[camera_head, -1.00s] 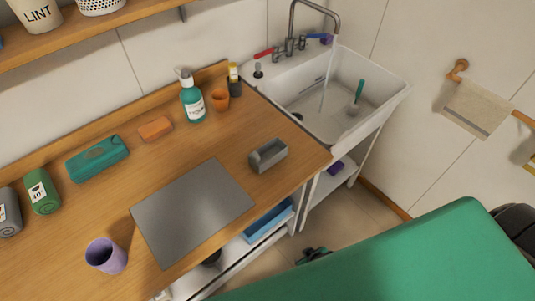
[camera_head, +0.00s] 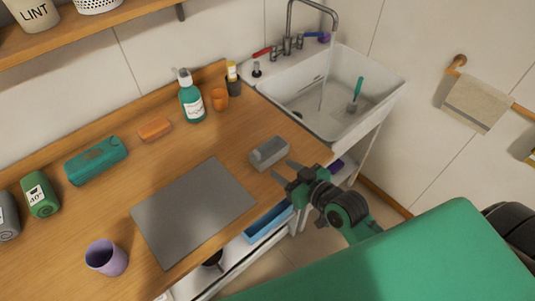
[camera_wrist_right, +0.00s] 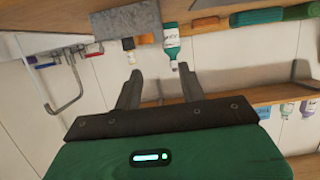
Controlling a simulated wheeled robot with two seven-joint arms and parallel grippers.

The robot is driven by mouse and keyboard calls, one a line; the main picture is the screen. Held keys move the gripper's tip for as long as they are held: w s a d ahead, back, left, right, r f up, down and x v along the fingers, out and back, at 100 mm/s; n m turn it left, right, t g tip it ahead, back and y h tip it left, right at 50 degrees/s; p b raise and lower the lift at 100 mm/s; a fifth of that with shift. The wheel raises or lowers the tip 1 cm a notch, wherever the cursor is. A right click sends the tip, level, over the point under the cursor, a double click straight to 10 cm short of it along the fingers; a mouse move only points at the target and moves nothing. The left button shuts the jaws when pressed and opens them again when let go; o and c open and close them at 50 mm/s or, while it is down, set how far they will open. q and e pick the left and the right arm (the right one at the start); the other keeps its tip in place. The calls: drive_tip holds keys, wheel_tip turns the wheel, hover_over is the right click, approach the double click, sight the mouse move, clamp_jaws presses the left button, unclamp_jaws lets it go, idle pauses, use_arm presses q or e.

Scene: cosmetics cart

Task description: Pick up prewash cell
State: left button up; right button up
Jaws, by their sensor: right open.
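My left gripper is not in view.
A flat grey mat (camera_head: 192,212) lies left of the container. A teal pump bottle (camera_head: 191,100), orange cup (camera_head: 220,99), orange block (camera_head: 155,128), teal case (camera_head: 96,160) and purple cup (camera_head: 106,257) stand around the counter. A white sink (camera_head: 345,95) with running water is at the right.

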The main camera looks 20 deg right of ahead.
sight(258, 154)
drive_tip(key=p+x, duration=0.2)
drive_tip(key=x, duration=0.6)
drive_tip(key=p+x, duration=0.2)
drive_tip(key=x, duration=0.2)
drive_tip(key=shift+w+a+f, duration=0.1)
drive_tip(key=shift+w+f, duration=0.05)
drive_tip(key=shift+f, duration=0.1)
drive_tip(key=shift+w+a+f, duration=0.15)
drive_tip(key=shift+w+f, duration=0.1)
drive_tip(key=shift+w, duration=0.1)
clamp_jaws()
